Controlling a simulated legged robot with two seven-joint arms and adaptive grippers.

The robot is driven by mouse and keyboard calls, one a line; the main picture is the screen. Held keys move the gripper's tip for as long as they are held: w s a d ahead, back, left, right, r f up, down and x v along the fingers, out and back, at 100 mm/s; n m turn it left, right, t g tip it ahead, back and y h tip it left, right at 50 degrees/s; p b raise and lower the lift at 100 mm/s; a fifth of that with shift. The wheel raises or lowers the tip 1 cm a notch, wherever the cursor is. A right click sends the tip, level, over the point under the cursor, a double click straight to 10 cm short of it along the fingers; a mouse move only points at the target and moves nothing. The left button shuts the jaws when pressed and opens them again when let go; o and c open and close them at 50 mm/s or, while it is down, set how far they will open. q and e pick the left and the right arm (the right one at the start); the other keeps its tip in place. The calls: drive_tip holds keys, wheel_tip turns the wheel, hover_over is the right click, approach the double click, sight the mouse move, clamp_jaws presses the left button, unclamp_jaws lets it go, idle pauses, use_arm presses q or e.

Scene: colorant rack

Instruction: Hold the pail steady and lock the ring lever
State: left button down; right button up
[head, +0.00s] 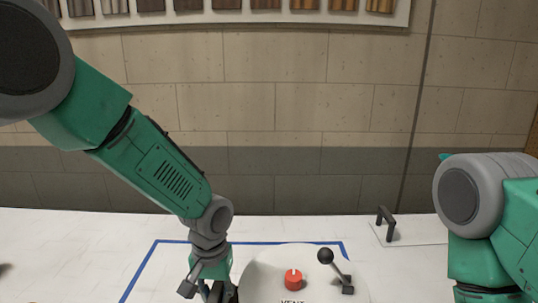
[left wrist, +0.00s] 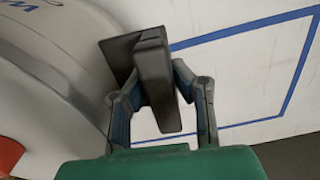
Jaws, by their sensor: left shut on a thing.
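The pail (head: 262,274) shows as a pale round lid at the bottom of the head view, its lower part cut off. A red cap (head: 293,281) sits on the lid above printed letters. The ring lever (head: 338,271), a dark rod with a black ball end, slants up from a dark block at the lid's right side. My left gripper (head: 211,291) is at the pail's left side. In the left wrist view it is shut on a dark side handle (left wrist: 156,78) beside the pail's grey wall (left wrist: 60,90). My right gripper is outside the frames.
A blue taped outline (head: 152,255) marks the white table (head: 60,240) around the pail. A flat plate with a dark upright handle (head: 386,224) lies at the back right. A row of wood samples (head: 230,14) hangs on the wall. My right arm fills the right edge.

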use_arm(q)
drive_tip(key=shift+d, duration=0.35)
drive_tip(key=shift+s+d, duration=0.15)
drive_tip(key=shift+s, duration=0.05)
drive_tip(key=shift+s+a+p, duration=0.2)
drive_tip(key=shift+s+p, duration=0.15)
drive_tip(key=shift+s, duration=0.1)
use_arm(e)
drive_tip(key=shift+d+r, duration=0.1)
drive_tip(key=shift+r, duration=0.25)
use_arm(q)
drive_tip(key=shift+s+f, duration=0.1)
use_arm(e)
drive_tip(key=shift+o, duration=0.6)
